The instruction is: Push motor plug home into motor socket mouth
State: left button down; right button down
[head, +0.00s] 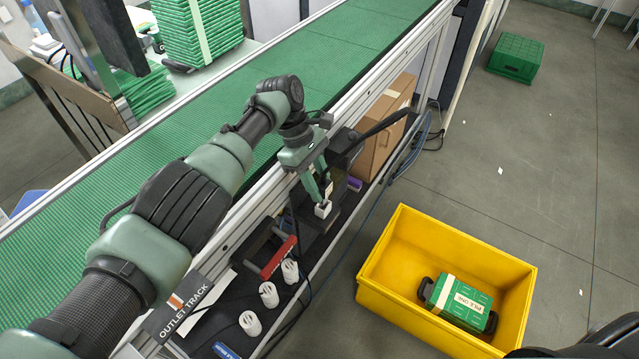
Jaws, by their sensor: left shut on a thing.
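My left gripper (318,196) reaches over the conveyor's near rail and points down beside the shelf. It is shut on a small white plug (323,209), taken to be the motor plug. The plug sits at the fingertips, in front of dark boxy equipment (345,150) under the rail. The motor socket mouth cannot be made out; the gripper and dark parts hide that area. I cannot tell whether the plug touches the socket. My right gripper is not in view.
The green conveyor (345,30) and its metal rail run beside my left arm. A cardboard box (385,130) stands behind. A yellow crate (400,300) holds a green case (458,301).

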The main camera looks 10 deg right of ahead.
pick_arm(q)
jog(key=shift+f+b, duration=0.45)
